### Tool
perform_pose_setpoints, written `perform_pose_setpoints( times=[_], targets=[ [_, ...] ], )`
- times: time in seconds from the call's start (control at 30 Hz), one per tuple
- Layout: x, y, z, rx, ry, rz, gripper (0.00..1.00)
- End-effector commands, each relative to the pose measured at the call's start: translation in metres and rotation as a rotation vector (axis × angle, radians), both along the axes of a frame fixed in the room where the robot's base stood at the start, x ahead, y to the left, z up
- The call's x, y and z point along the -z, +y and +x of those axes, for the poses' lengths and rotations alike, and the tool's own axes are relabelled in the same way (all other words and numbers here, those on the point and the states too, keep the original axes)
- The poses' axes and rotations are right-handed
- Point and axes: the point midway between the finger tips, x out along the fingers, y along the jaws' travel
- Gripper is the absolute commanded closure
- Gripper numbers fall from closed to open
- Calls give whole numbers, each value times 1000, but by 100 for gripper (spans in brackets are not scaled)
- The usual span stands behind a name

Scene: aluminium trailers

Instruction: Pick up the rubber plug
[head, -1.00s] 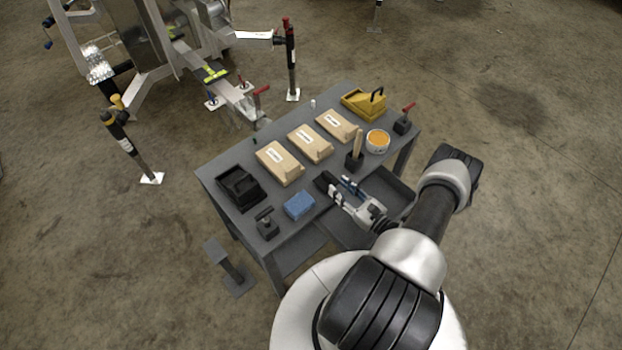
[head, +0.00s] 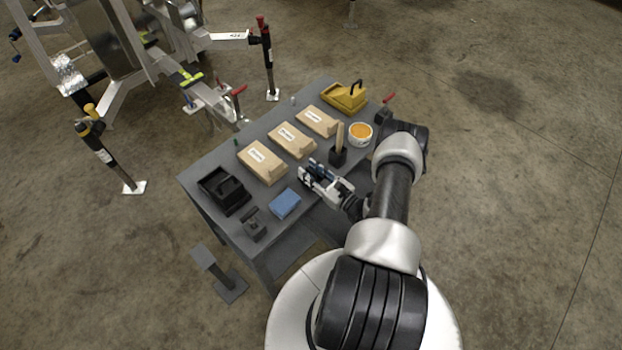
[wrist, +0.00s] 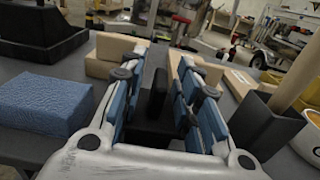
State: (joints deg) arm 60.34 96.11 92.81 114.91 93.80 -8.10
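My gripper (head: 312,172) is over the table's near side, between the blue block and the wooden-handled holder. In the wrist view its two blue-padded fingers (wrist: 160,95) stand apart, so it is open. A dark piece with an upright tab (wrist: 158,94) shows between the fingers, with gaps on both sides. It may be the rubber plug, but I cannot tell for sure. In the head view my gripper hides this spot.
On the grey table (head: 220,160) are a black bin (head: 224,192), a blue block (head: 285,203), cardboard boxes (head: 262,162), a dark holder with a wooden handle (head: 338,155), an orange-topped tub (head: 360,134) and a yellow box (head: 345,97). A trailer frame (head: 125,50) stands beyond.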

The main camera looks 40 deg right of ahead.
Motion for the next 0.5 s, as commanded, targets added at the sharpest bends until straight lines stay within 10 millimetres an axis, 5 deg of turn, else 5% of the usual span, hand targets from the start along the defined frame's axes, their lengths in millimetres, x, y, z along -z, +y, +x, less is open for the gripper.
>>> perform_pose_setpoints(
  times=[0.5],
  targets=[
    [0, 0, 0, 0, 0, 0, 100]
  ],
)
